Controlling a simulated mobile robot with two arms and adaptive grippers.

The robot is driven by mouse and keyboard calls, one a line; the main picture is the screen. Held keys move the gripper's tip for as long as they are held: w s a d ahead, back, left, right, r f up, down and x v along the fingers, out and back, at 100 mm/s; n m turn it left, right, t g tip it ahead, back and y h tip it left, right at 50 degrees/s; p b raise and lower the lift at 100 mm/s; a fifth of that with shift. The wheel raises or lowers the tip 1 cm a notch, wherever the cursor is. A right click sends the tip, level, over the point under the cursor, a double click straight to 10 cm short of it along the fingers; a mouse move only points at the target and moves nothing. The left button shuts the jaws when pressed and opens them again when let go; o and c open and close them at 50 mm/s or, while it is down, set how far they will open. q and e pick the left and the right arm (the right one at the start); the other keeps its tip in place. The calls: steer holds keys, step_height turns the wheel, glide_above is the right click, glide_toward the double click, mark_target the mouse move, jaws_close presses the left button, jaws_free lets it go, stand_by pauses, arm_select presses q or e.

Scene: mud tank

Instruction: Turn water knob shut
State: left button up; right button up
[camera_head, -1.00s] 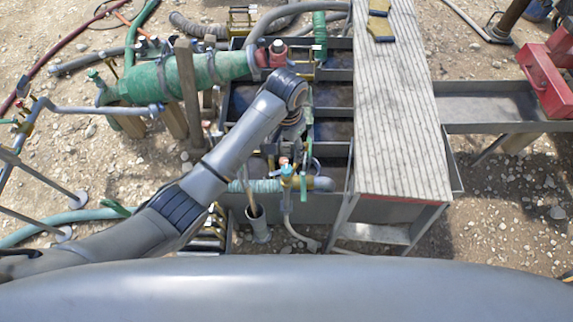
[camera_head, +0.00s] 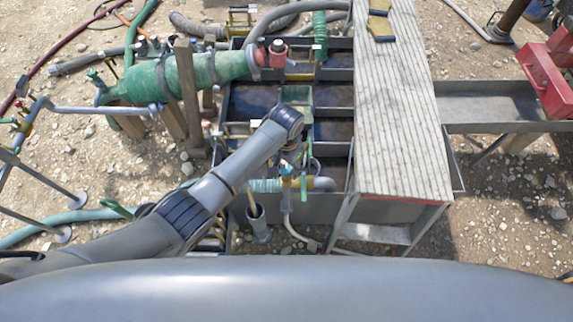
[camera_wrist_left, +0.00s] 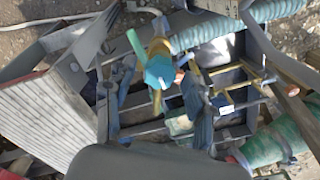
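A pipe valve with a blue-teal top and yellow body (camera_head: 287,173) stands at the near edge of the tank. It also shows in the left wrist view (camera_wrist_left: 160,68), with a green lever beside it; I cannot tell for sure which part is the water knob. My left gripper (camera_head: 291,156) points down just beyond the valve in the head view, mostly hidden by its own wrist. In the left wrist view its two dark fingers (camera_wrist_left: 155,112) stand apart with nothing held between them. Contact with the valve cannot be made out. My right gripper is not in view.
The dark metal mud tank (camera_head: 333,88) has several compartments. A grey ribbed walkway (camera_head: 400,110) stands to the right. A big green cylinder (camera_head: 180,75) lies at the left, with a wooden post (camera_head: 187,95) before it. A ribbed teal hose (camera_head: 265,185) runs beside the valve.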

arm_select(q)
steer(key=c, duration=0.9)
steer(key=shift+r+m, duration=0.1)
steer(key=shift+m, duration=0.2)
steer(key=shift+m+p, duration=0.7)
steer(key=shift+m, duration=0.2)
steer(key=m+p, duration=0.1)
steer(key=m, duration=0.2)
steer(key=shift+m, duration=0.3)
steer(key=m, duration=0.5)
steer(key=shift+p, duration=0.35)
steer(key=m, duration=0.3)
steer(key=shift+m, duration=1.9)
